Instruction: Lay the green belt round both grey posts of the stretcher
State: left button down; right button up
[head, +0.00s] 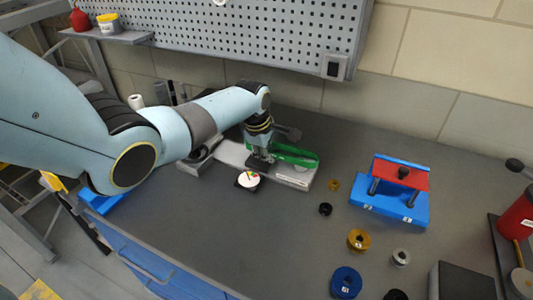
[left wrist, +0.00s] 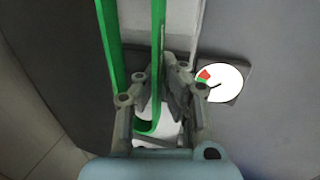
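The green belt (head: 297,154) is a loop over the right part of the pale grey stretcher (head: 292,178). In the left wrist view the belt (left wrist: 110,50) shows two long strands and a rounded near end low between my fingers. My left gripper (head: 259,163) is above the stretcher at the belt's left end. In the left wrist view its fingers (left wrist: 163,90) are close together on the belt's right strand. The grey posts are not clearly visible; the gripper and belt cover that area. A white dial (head: 248,180) with red and green marks sits at the stretcher's front side. My right gripper is not in view.
A blue stand with a red block (head: 398,175) is to the right. Several rings and pulleys, including a gold one (head: 359,240) and a blue one (head: 346,282), lie in front of it. A perforated panel (head: 250,35) is behind. The front middle of the bench is clear.

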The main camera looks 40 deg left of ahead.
pick_arm(q)
jog(key=shift+r, duration=0.1)
jog(key=shift+f, duration=0.25)
dwell(0.3)
jog(key=shift+f, duration=0.2)
jog(key=c, duration=1.4)
grip_release()
jog(key=shift+f, duration=0.1)
jog(key=v, duration=1.2)
